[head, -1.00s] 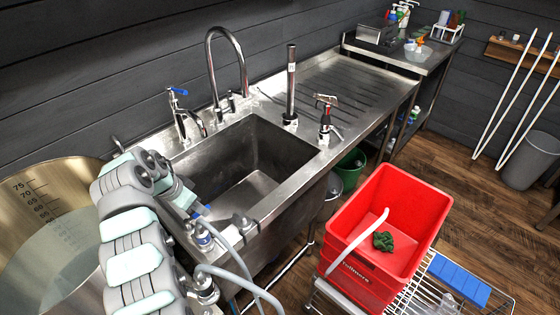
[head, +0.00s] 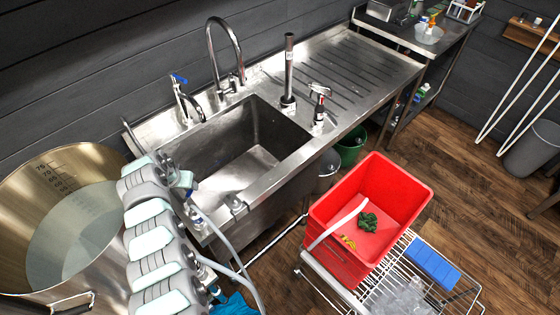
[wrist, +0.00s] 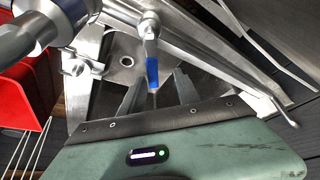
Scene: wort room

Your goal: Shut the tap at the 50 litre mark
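The steel vessel (head: 98,160) stands at the left with a litre scale (head: 58,176) on its inner wall. Pale liquid (head: 75,228) lies in it below the upper marks; the figure at its surface is too small to read surely. In the head view my gripper (head: 188,188) is at the sink's near left corner, partly hidden by my arm. In the wrist view my gripper (wrist: 158,92) is open, its dark fingers apart on either side of a blue-sleeved lever (wrist: 152,72) on a metal tap body (wrist: 148,25). Contact with the lever cannot be told.
The steel sink (head: 288,152) has a blue-levered tap (head: 180,80), a gooseneck spout (head: 212,45) and an upright pipe (head: 289,65). A grey hose (head: 240,250) hangs beside my arm. A red crate (head: 400,175) sits on a wire trolley (head: 395,262).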

